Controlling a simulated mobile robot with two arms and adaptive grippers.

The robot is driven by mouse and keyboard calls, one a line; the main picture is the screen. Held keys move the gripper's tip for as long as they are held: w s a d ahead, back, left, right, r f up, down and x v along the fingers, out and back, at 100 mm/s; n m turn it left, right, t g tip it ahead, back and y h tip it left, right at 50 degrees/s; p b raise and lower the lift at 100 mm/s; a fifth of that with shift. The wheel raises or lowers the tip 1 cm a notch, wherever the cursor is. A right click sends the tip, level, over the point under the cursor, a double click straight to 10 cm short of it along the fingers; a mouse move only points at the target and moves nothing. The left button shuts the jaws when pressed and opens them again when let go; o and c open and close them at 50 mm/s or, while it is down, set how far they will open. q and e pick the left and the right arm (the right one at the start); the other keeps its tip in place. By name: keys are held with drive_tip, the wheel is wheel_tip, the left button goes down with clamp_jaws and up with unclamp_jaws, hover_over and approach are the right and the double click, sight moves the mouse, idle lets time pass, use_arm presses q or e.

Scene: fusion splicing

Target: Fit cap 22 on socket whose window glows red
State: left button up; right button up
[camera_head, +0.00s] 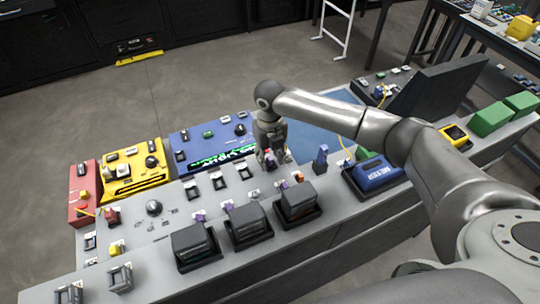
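My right gripper (273,160) points down over the grey bench panel, behind the row of black boxes. Its fingers are small and partly hidden by its own body, so I cannot tell whether they are open or shut, or whether a cap is between them. Several small sockets with dark frames, such as one (219,180) left of the gripper, line the panel. A small orange-red part (299,177) is just right of the gripper. I cannot tell which socket window glows red. No number 22 is readable on any cap. My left gripper is not in view.
Three black boxes (246,224) stand along the panel's front. Behind are red (84,190), yellow (134,170) and blue (213,143) units.

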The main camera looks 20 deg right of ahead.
drive_tip(key=shift+r, duration=0.1)
wheel_tip(320, 180, up, 12)
idle(0.4)
